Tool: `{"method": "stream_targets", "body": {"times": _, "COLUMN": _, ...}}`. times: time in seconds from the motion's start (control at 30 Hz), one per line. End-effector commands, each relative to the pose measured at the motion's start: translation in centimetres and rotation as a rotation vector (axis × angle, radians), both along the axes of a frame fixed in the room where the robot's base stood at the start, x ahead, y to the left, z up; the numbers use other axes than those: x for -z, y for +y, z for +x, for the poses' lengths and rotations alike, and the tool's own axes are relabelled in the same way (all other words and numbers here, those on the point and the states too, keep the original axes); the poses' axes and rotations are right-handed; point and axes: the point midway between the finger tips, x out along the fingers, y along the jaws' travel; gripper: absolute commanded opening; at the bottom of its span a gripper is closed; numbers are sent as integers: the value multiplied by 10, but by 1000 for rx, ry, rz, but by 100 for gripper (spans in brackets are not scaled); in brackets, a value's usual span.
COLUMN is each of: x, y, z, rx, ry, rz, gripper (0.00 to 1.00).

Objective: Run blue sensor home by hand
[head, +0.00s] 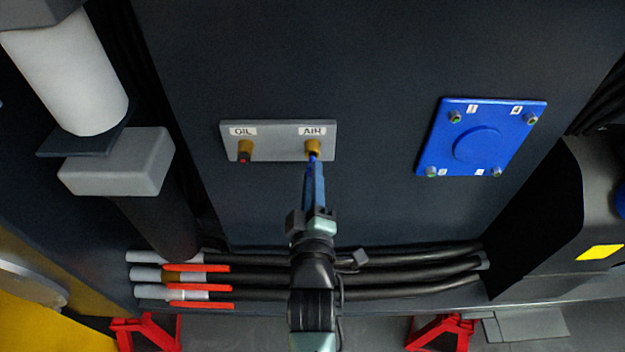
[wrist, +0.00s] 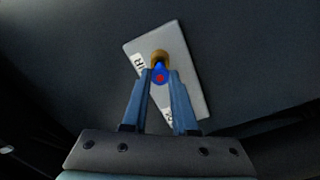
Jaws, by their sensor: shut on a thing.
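The blue sensor (wrist: 160,75) shows in the wrist view as a blue round body with a red centre. It sits between the fingertips of my gripper (wrist: 160,82), which is shut on it. It lines up with the brass port marked AIR (head: 313,146) on the grey plate (head: 278,151). In the head view my gripper (head: 313,163) reaches up to that port, and a bit of blue shows at its mouth. I cannot tell how deep the sensor sits in the port. The port marked OIL (head: 244,150) has a red-tipped piece in it.
A blue cover plate (head: 482,137) with bolts at its corners is to the right. Black hoses (head: 410,273) with red clips run below, behind my arm. A white cylinder (head: 72,70) and grey block (head: 117,162) stand at left. The dark panel around the ports is clear.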

Motion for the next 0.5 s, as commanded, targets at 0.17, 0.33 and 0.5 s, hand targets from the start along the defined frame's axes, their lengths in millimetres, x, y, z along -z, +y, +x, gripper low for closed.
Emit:
{"method": "stream_targets", "body": {"times": 0.17, "x": 0, "y": 0, "z": 5, "rx": 0, "ry": -1, "rz": 0, "gripper": 0}}
{"method": "stream_targets", "body": {"times": 0.33, "x": -1, "y": 0, "z": 9, "rx": 0, "ry": -1, "rz": 0, "gripper": 0}}
{"method": "stream_targets", "body": {"times": 0.5, "x": 0, "y": 0, "z": 14, "rx": 0, "ry": -1, "rz": 0, "gripper": 0}}
